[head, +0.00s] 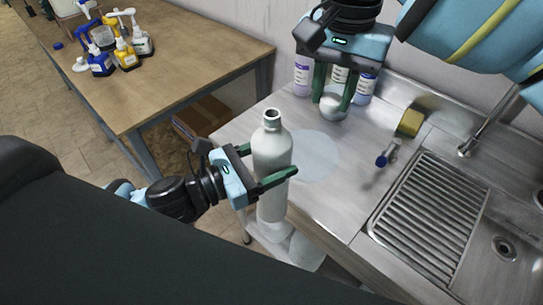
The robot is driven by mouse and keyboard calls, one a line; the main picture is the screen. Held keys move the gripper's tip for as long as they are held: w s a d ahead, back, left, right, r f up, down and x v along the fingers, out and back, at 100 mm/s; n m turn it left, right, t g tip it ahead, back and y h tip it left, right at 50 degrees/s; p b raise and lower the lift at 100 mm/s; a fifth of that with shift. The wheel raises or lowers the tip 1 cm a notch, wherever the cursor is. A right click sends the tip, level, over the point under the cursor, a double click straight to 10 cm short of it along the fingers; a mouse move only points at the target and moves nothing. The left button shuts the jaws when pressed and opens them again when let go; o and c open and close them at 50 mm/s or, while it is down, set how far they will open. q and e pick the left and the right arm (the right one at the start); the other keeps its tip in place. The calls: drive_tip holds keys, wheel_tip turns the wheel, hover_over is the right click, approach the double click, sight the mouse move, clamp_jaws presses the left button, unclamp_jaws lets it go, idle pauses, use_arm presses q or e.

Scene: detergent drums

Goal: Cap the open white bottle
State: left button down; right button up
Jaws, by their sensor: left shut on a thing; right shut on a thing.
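The open white bottle (272,143) is upright with its dark mouth bare at the top. My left gripper (274,164) is shut on its body, with one green finger in front and the other mostly hidden behind. The bottle appears in front of the counter's left edge. My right gripper (333,98), above and to the right of the bottle, points down and is shut on a rounded white thing (333,107). This looks like the cap, but the fingers partly cover it. It is apart from the bottle mouth.
Several labelled bottles (303,75) stand by the wall behind my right gripper. A yellow sponge (410,122) and a blue-ended item (387,156) lie near the ridged sink drainer (432,215). The wooden table (185,62) at left holds several pump bottles (101,63).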

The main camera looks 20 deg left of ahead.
drive_tip(key=s+a+r, duration=0.4)
drive_tip(key=a+r, duration=0.1)
drive_tip(key=a, duration=0.3)
drive_tip(key=shift+s+r+m, duration=0.2)
drive_tip(key=shift+r+m, duration=0.1)
drive_tip(key=shift+r, duration=0.1)
drive_tip(key=shift+a, duration=0.1)
drive_tip(key=shift+f, duration=2.05)
drive_tip(key=shift+f, duration=0.85)
drive_tip(key=shift+f, duration=0.55)
